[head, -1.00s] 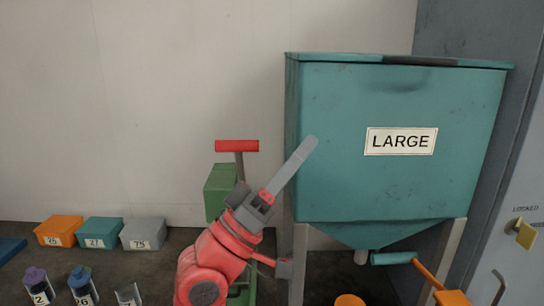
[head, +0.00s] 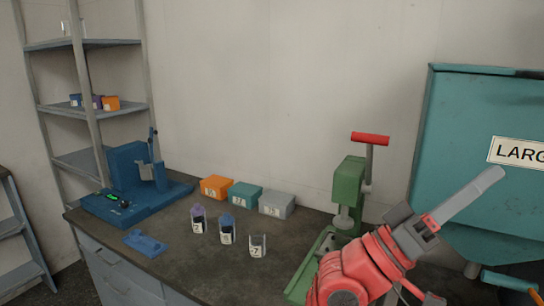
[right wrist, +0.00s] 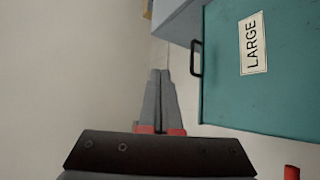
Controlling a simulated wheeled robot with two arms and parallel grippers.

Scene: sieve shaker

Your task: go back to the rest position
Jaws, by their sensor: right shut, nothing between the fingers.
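My right gripper (head: 488,182) is at the right of the head view, on its red arm, raised in front of the teal hopper. Its grey fingers are together and hold nothing. In the right wrist view the fingers (right wrist: 160,75) lie side by side, pointing up the picture, with the pale wall behind them and the teal hopper (right wrist: 275,95) to their right. My left gripper is in neither view.
The teal hopper (head: 460,130) labelled LARGE stands at right. A green press (head: 348,185) with a red handle, three boxes (head: 246,195), three small jars (head: 227,232) and a blue machine (head: 130,170) stand on the dark bench (head: 185,265). A shelf rack (head: 90,110) is at left.

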